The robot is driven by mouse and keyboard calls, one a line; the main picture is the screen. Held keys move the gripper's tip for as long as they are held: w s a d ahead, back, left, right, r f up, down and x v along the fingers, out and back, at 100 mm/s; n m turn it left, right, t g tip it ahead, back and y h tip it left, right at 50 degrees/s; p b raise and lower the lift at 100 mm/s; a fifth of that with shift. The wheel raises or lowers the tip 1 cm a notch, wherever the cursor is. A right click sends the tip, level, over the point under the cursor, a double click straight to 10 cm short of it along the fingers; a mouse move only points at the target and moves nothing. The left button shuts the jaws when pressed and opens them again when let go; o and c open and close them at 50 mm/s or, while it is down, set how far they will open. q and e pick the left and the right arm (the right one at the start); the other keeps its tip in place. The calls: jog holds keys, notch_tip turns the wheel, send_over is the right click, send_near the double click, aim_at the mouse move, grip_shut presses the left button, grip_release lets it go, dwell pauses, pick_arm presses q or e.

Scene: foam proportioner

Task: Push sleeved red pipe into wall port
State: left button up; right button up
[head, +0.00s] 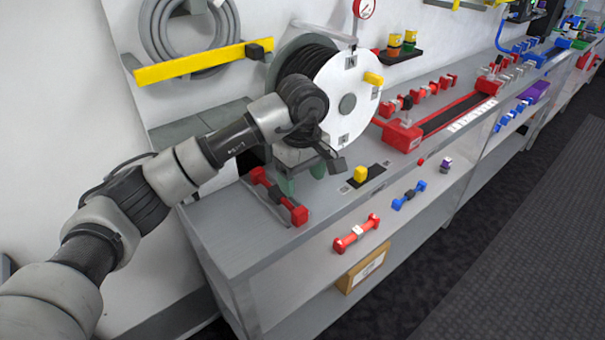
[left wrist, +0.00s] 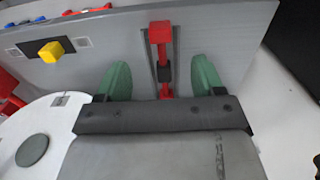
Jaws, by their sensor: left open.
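A red pipe with a dark sleeve (head: 280,197) lies in a dark slot on the grey bench top near its left end, with larger red blocks at its ends. In the left wrist view the same pipe (left wrist: 163,56) runs away from me between the two green fingers. My left gripper (head: 302,177) is open, above and beside the pipe in the head view. In the left wrist view its fingers (left wrist: 162,82) stand on either side of the pipe's near part, apart from it. I cannot make out the wall port. My right gripper is not in view.
A large white reel (head: 340,112) stands close behind my left gripper. A yellow block on a black plate (head: 361,176) lies to its right. A red-edged channel (head: 440,118) lies further right.

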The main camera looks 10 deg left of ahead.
aim_at(303, 213)
pick_arm(q)
notch_tip(303, 213, down, 11)
jog(key=shift+r+p, duration=0.15)
jog(key=shift+p, duration=0.55)
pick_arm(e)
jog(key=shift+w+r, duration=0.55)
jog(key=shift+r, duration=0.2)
